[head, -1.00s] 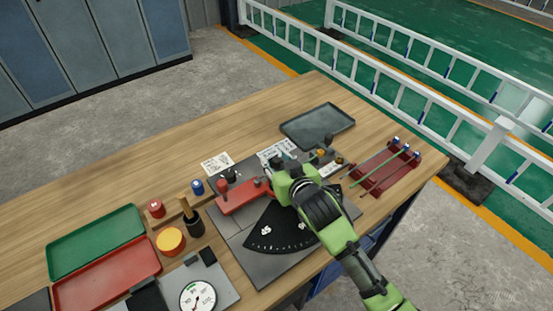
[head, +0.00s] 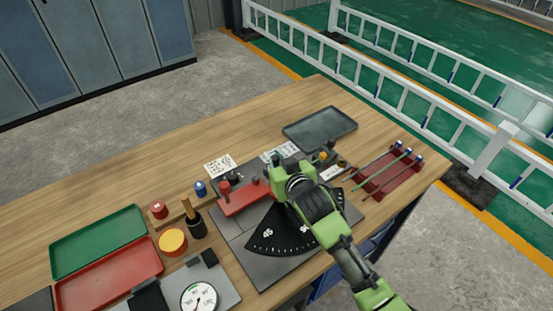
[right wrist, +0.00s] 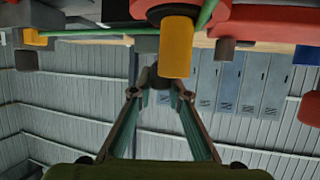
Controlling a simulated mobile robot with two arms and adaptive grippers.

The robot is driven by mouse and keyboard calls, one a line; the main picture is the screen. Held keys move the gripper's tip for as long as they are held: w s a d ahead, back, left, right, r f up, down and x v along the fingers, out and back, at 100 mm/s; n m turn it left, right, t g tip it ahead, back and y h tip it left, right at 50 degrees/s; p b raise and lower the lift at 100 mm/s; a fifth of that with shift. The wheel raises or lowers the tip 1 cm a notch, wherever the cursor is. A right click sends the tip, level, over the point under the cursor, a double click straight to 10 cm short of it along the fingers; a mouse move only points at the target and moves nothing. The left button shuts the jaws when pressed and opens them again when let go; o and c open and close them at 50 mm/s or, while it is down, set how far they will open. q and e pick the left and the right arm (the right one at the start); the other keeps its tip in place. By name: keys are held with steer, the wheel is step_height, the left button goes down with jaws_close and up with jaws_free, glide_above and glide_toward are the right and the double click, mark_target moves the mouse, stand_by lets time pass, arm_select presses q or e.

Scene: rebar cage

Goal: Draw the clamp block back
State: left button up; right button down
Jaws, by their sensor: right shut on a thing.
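A red block (head: 243,198) with an upright red post sits on the grey bending plate (head: 240,250), beside a black dial sector with white marks (head: 285,236). Which part is the clamp block I cannot tell for sure. My right gripper (head: 279,180) is over the plate, just right of the red block; its arm hides what lies under it. In the right wrist view the fingers (right wrist: 160,85) close together on a small dark piece, partly hidden behind a yellow cylinder (right wrist: 177,45). A green rod (right wrist: 90,31) crosses there. My left gripper is not in view.
A grey tray (head: 320,128) lies behind the plate. A red rack (head: 383,178) with rods stands at the right. Green (head: 97,242) and red (head: 108,275) trays, a yellow-topped can (head: 173,241) and a gauge (head: 199,299) are at the left. The far-left tabletop is clear.

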steer(key=c, duration=1.9)
jaws_free()
steer(key=shift+w+a+r, duration=0.1)
steer(key=shift+r, duration=0.1)
steer(key=shift+w+a+f, duration=0.1)
steer(key=shift+w+f, duration=0.05)
steer(key=shift+f, duration=0.05)
steer(key=v, duration=1.2)
